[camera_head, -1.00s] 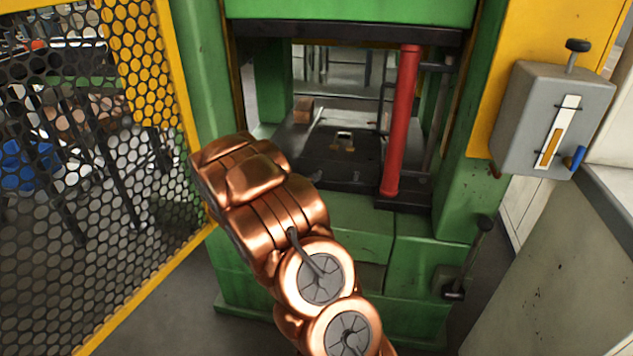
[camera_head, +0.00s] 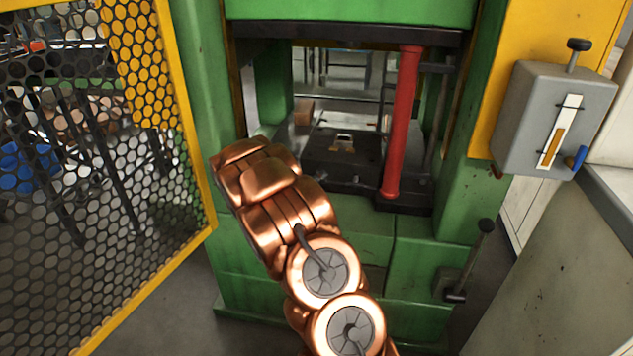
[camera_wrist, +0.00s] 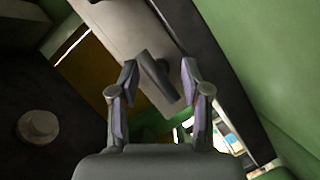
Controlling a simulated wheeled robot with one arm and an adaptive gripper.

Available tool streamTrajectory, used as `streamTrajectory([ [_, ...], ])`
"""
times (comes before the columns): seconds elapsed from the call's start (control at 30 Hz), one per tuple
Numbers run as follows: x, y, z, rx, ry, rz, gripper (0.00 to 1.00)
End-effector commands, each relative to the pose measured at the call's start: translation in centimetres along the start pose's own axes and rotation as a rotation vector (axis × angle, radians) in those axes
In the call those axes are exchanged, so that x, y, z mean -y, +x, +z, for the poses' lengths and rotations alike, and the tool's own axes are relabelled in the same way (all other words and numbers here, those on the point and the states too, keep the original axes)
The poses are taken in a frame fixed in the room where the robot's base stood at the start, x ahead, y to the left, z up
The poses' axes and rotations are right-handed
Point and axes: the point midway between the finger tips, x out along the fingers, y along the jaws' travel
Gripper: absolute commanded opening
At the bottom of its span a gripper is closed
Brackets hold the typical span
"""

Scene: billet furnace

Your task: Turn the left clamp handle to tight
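A short dark grey bar (camera_wrist: 158,78), which looks like the clamp handle, lies between and beyond my fingertips in the wrist view. It slants down to the right against a grey metal surface (camera_wrist: 128,28). My gripper (camera_wrist: 161,82) is open, with a finger on each side of the bar; I cannot tell whether either finger touches it. In the head view my copper-coloured arm reaches to the left front of the green press (camera_head: 350,12). My gripper and the handle are not to be made out there, so how the handle is set is unclear.
A red column (camera_head: 402,120) stands at the right of the press opening. A dark plate with a small brassy fixture (camera_head: 343,142) and a brown block (camera_head: 304,112) are inside. A yellow mesh guard (camera_head: 90,150) is close on the left. A grey control box (camera_head: 553,118) hangs at right.

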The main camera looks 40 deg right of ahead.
Motion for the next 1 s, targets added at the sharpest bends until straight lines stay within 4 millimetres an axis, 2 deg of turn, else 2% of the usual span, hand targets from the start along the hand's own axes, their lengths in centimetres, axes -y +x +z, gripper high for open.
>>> streamTrajectory([
  [0.07, 0.01, -0.01, -0.01, 0.0, 0.0, 0.0, 0.35],
  [0.4, 0.07, -0.03, 0.0, 0.0, 0.0, -0.001, 0.0],
  [0.77, 0.14, -0.08, -0.03, -0.001, 0.008, -0.007, 0.0],
  [1.0, 0.11, -0.16, -0.04, 0.0, 0.085, -0.041, 0.0],
])
